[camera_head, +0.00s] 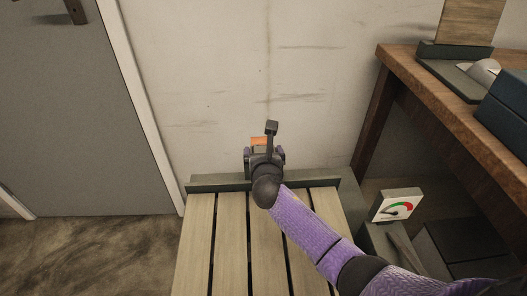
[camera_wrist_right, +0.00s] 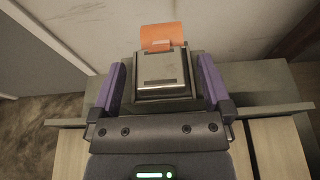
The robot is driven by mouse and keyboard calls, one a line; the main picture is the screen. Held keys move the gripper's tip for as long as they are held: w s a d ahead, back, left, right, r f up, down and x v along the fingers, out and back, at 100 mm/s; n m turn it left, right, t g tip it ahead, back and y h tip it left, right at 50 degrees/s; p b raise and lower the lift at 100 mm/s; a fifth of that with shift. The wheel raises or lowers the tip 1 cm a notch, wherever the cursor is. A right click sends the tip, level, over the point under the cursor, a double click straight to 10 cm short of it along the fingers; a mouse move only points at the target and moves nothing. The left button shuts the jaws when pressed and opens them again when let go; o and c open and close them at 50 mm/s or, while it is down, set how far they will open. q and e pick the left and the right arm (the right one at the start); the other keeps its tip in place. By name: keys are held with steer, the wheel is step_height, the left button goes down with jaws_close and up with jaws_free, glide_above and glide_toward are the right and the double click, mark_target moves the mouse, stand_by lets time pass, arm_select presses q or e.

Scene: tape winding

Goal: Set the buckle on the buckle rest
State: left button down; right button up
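The buckle (camera_wrist_right: 162,70) is a silver metal frame with an orange strap end (camera_wrist_right: 162,36) at its far side. In the right wrist view it sits over a dark block, which looks like the buckle rest (camera_wrist_right: 163,93), at the back of the slatted bench. My right gripper (camera_wrist_right: 164,78) has its purple fingers either side of the buckle, with visible gaps, so it looks open. In the head view my right gripper (camera_head: 264,153) hides most of the buckle; the orange strap end (camera_head: 260,141) shows beyond it. My left gripper is not in view.
The slatted wooden bench (camera_head: 231,240) has a dark green back rail (camera_head: 215,184) close to the wall. A wooden table (camera_head: 440,105) with a blue box (camera_head: 503,112) is further right. The slats at left are clear.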

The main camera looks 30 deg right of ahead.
steer(key=shift+s+a+r, duration=0.1)
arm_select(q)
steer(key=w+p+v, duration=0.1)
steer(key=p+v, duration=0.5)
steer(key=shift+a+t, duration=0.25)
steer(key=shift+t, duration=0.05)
arm_select(e)
steer(key=v, duration=0.9)
steer(key=shift+s, duration=0.25)
steer(key=shift+a, duration=0.1)
